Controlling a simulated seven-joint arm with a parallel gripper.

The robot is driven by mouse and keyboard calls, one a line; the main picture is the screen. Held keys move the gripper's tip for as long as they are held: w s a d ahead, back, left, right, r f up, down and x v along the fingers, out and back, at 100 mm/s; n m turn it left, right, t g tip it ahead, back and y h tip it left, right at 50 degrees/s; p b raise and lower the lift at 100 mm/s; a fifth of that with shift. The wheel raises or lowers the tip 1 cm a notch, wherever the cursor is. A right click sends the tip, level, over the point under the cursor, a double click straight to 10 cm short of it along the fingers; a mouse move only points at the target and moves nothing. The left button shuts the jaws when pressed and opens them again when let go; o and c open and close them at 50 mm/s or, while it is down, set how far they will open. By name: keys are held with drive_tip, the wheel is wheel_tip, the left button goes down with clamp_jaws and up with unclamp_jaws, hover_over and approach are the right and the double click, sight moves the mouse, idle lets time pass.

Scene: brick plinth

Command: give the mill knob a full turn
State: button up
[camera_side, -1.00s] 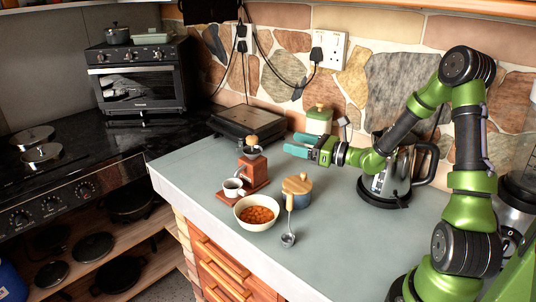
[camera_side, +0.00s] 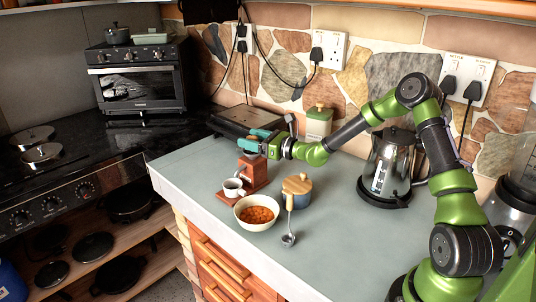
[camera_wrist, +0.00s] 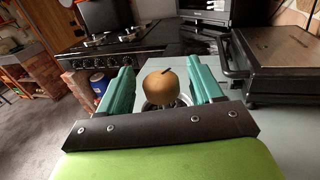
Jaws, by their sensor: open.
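The mill (camera_side: 255,175) is a red-brown wooden block on a base, standing upright on the grey-green counter. A white cup sits at its front. Its knob (camera_wrist: 161,86) is round and brown with a short stem, and shows between my fingers in the wrist view. My gripper (camera_side: 253,141) has teal fingers and is at the top of the mill in the side view, where it hides the knob and crank. In the wrist view, my gripper's fingers are open, one on each side of the knob, with a gap visible on both sides.
A grill press (camera_side: 245,121) and green canister (camera_side: 318,124) are behind. A kettle (camera_side: 388,165) is right.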

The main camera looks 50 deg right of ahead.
drive_tip(key=shift+x, duration=1.1)
drive_tip(key=c, duration=1)
drive_tip(key=shift+h, duration=0.3)
